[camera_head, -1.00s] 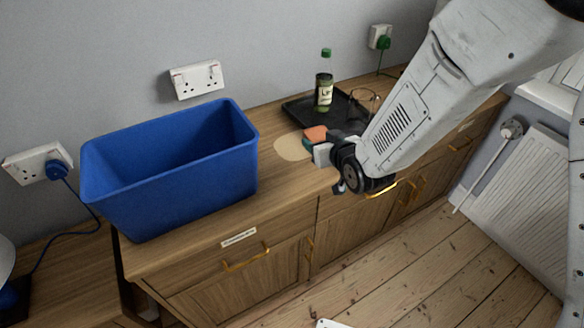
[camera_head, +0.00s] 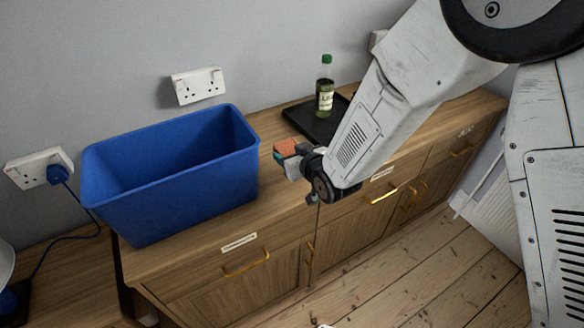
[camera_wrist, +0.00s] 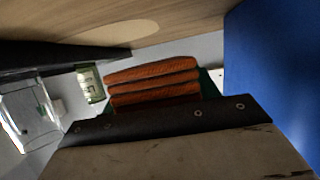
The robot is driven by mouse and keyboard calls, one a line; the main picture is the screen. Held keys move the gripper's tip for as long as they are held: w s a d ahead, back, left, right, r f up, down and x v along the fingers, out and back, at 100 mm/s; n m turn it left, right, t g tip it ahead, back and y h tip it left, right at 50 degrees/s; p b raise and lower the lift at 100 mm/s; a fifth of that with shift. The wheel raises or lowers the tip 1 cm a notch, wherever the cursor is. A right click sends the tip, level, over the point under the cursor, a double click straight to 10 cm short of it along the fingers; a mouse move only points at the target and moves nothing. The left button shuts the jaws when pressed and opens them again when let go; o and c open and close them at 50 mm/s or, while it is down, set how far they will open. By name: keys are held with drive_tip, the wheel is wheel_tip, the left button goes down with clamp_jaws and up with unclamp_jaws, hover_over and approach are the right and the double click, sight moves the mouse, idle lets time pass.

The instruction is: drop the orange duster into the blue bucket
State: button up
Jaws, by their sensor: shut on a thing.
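The orange duster (camera_head: 287,148) is held in my gripper (camera_head: 290,160), over the wooden counter and to the right of the blue bucket. In the wrist view the duster (camera_wrist: 153,82) shows orange ridges and a strip of green behind the gripper's dark edge. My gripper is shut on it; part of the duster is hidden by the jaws. The blue bucket (camera_head: 185,190) is a deep rectangular tub standing on the counter's left end. Its wall also fills the right side of the wrist view (camera_wrist: 278,75).
A black tray (camera_head: 305,118) with a green bottle (camera_head: 325,88) stands on the counter behind my arm. In the wrist view a clear glass vessel (camera_wrist: 28,112) is at the left. Wall sockets (camera_head: 198,86) are above the bucket. The counter (camera_head: 262,205) is bare between bucket and gripper.

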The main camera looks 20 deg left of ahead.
drive_tip(key=shift+f, duration=2.35)
drive_tip(key=shift+f, duration=0.1)
drive_tip(key=o, duration=1)
drive_tip(key=shift+f, duration=0.1)
drive_tip(key=shift+c, duration=0.2)
drive_tip(key=v, duration=0.7)
drive_tip(key=shift+s+d, duration=0.25)
drive_tip(key=shift+d, duration=0.1)
